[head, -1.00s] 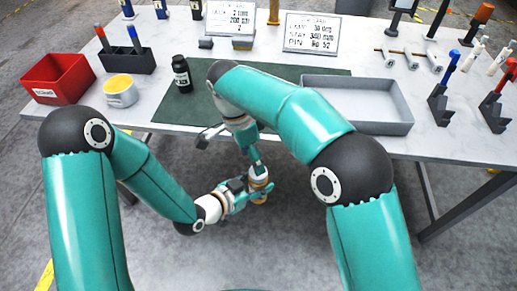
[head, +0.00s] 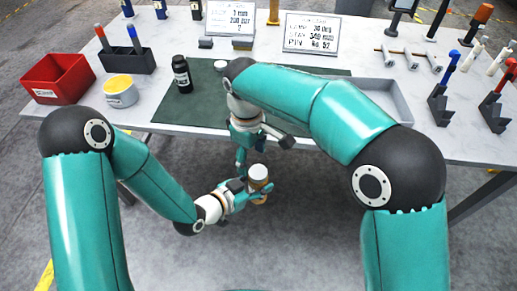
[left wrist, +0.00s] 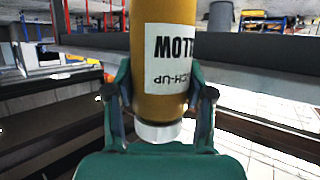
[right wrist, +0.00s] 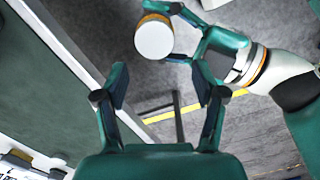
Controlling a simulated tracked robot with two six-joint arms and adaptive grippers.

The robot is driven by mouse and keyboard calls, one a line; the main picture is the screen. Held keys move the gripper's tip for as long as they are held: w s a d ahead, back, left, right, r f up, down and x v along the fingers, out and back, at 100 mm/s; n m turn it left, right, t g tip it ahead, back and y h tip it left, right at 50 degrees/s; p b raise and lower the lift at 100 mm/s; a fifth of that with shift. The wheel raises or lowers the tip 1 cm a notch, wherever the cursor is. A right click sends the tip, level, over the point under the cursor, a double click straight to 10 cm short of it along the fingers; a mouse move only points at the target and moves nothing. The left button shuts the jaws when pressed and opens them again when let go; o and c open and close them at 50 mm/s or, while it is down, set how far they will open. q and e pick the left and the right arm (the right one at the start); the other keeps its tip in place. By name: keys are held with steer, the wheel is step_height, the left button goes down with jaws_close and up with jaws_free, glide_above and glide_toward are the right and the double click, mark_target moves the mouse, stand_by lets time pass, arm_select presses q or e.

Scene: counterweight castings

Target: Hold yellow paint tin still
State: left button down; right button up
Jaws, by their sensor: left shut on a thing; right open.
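The yellow paint tin (head: 258,185) is a slim yellow cylinder with a white top, in front of the table and over the floor. My left gripper (head: 246,193) is shut on its side. In the left wrist view the tin (left wrist: 163,90) stands between both fingers (left wrist: 160,95); its white label reads upside down and its white end is at the bottom. My right gripper (head: 242,160) is open and empty, above and a little left of the tin. In the right wrist view the tin's white top (right wrist: 154,38) is beyond the open fingertips (right wrist: 158,75), apart from them.
The table's front edge lies just behind both grippers.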

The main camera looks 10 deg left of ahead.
mark_target(258, 171)
steer(key=shift+s+d+r+y, duration=0.1)
steer(key=shift+d+r+y, duration=0.05)
steer(key=shift+d+r, duration=0.4)
steer(key=shift+d+r+y, duration=0.15)
steer(key=shift+d+r, duration=0.15)
steer(key=shift+r, duration=0.4)
steer(key=shift+f, duration=4.05)
steer(key=shift+c, duration=0.2)
steer(key=c, duration=1.2)
steer(key=shift+o, duration=0.2)
steer(key=shift+m, duration=0.8)
steer(key=o, duration=1.3)
